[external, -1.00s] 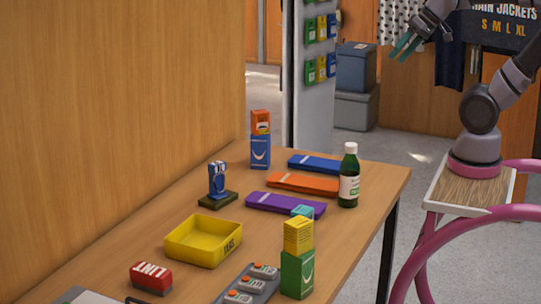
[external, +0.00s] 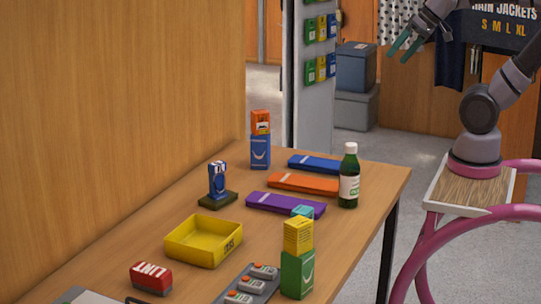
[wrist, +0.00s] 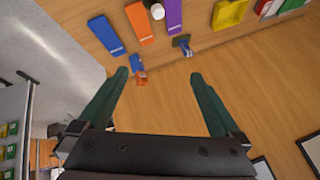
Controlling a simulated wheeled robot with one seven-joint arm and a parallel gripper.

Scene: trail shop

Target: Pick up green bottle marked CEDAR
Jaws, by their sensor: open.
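The green bottle (external: 349,176) with a white label stands upright near the right edge of the wooden table; its lettering is too small to read. In the wrist view a small white-topped piece (wrist: 157,10) at the top edge, between the orange and purple bars, seems to be part of it. My gripper (external: 405,45) is up at the top right in the external view, above and to the right of the bottle and well apart from it. The wrist view shows its two green fingers (wrist: 160,77) spread wide with nothing between them.
Blue (external: 316,163), orange (external: 303,183) and purple (external: 285,204) bars lie left of the bottle. A blue box (external: 260,152) bears an orange one. Nearer are a yellow tray (external: 195,248), a red block (external: 151,276) and a green box (external: 297,275) with a yellow box on top.

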